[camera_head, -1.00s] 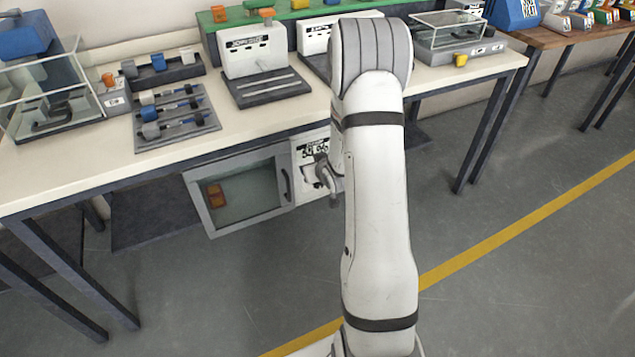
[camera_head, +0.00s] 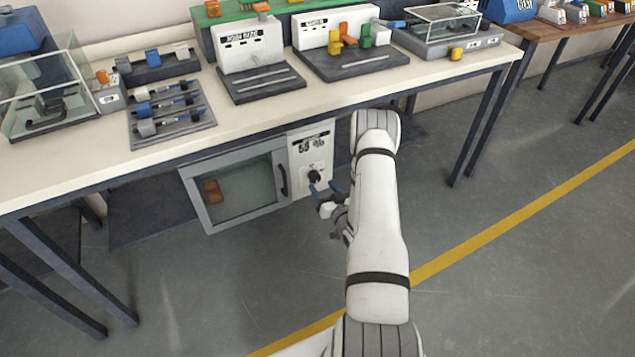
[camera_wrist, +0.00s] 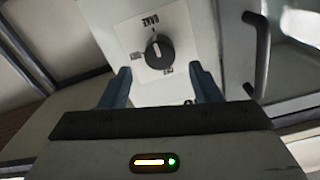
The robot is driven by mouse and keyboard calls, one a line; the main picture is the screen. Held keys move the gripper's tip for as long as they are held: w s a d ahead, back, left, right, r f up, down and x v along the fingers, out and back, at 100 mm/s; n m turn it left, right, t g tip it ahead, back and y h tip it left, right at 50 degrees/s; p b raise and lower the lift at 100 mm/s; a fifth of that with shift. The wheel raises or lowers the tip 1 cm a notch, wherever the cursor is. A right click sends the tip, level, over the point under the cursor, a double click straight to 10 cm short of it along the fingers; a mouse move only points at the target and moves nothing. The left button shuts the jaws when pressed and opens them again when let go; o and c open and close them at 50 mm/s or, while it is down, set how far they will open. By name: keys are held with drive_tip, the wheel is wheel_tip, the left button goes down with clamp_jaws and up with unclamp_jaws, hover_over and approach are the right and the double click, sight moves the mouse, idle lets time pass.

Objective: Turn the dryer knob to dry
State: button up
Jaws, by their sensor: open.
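The dryer (camera_head: 240,190) hangs under the white table, with a glass door and a white control panel. Its dark round knob (camera_head: 314,175) is on the panel's lower part. In the wrist view the knob (camera_wrist: 159,50) sits on a white label plate with small words around it; the upper one looks like BAKE, the others are hard to read. I cannot tell surely where the knob points. My gripper (camera_head: 324,188) is open, in front of the knob. In the wrist view its blue fingers (camera_wrist: 160,72) stand either side of the knob's line, apparently short of it and not touching.
The dark door handle (camera_head: 283,180) is beside the panel; it shows at the right in the wrist view (camera_wrist: 257,50). The tabletop (camera_head: 90,165) overhangs the dryer. A table leg (camera_head: 480,130) stands to the right. The floor in front is clear.

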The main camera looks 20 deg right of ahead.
sight(317, 179)
drive_tip(key=shift+w, duration=2)
drive_tip(key=shift+c, duration=0.6)
drive_tip(key=c, duration=0.9)
drive_tip(key=shift+o, duration=0.2)
